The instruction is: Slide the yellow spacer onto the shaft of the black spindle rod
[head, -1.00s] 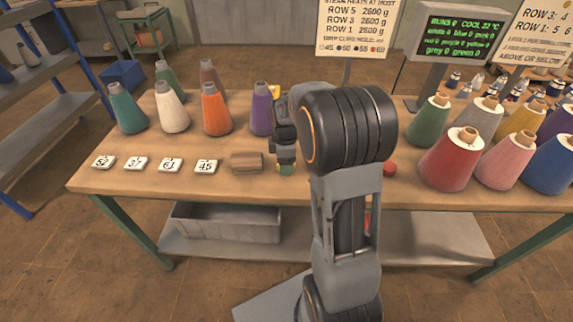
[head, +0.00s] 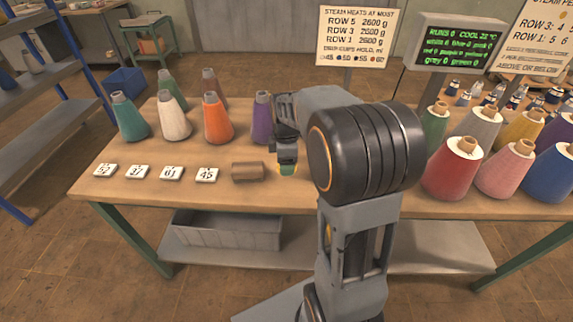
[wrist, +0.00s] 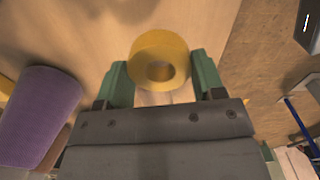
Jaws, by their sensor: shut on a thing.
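The yellow spacer (wrist: 160,60) is a thick ring with a round hole. In the wrist view it sits between the green fingertips of my gripper (wrist: 163,78), which is shut on it. I cannot make out the black spindle rod in either view; my arm hides part of the table on the right.
The brown block (head: 248,172) and several white number tiles (head: 206,175) lie left of my gripper. A purple cone (head: 261,120) stands close behind it; it also shows in the wrist view (wrist: 38,115). More cones, including a red one (head: 452,172), stand at the right.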

